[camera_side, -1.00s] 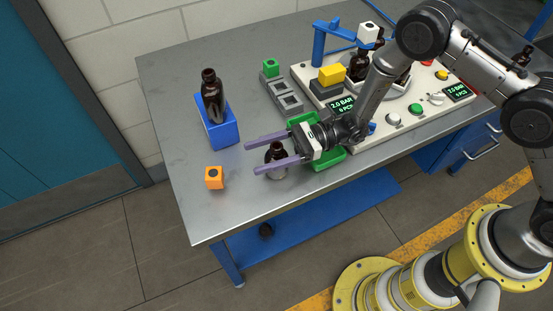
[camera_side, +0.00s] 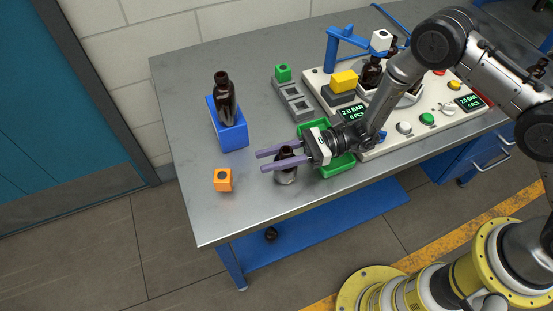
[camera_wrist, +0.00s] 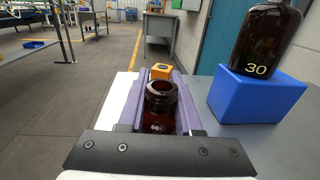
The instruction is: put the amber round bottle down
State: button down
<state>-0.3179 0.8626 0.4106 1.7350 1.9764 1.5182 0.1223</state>
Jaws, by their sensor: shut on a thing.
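The amber round bottle (camera_side: 286,175) is dark brown with an open mouth. It is upright at the front part of the metal table, and its base looks on or very near the tabletop. My gripper (camera_side: 272,161) comes from the right with its purple fingers level, shut on the bottle's upper part. In the wrist view the bottle's open neck (camera_wrist: 161,97) rises between the two fingers (camera_wrist: 160,110). Its lower part is hidden there by the gripper.
A taller amber bottle (camera_side: 225,100) stands on a blue block (camera_side: 232,136). An orange cube (camera_side: 223,180) is left of the gripper. A green tray (camera_side: 340,164) lies under my wrist. A control panel (camera_side: 372,150) fills the right.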

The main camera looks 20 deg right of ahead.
jog(key=shift+r, duration=0.65)
jog(key=s+d+r, duration=0.9)
jog(key=s+r, duration=0.1)
jog(key=r, duration=0.1)
jog(key=w+d+r+m+t+h, duration=0.25)
jog(key=w+m+t, duration=0.2)
jog(key=w, duration=0.25)
jog(key=w+d+r+m+t+h, duration=0.1)
jog(key=w+d+m+t+h, duration=0.3)
jog(key=w, duration=0.4)
jog(key=w+d+r+m+t+h, duration=0.2)
jog(key=w+d+t, duration=0.1)
jog(key=w+t, duration=0.3)
jog(key=w+a+f, duration=0.2)
jog(key=w+f, duration=0.4)
jog(key=w, duration=0.1)
jog(key=w+a+f, duration=0.3)
jog(key=w+f, duration=0.4)
jog(key=shift+f+g, duration=0.15)
jog(key=shift+g, duration=0.3)
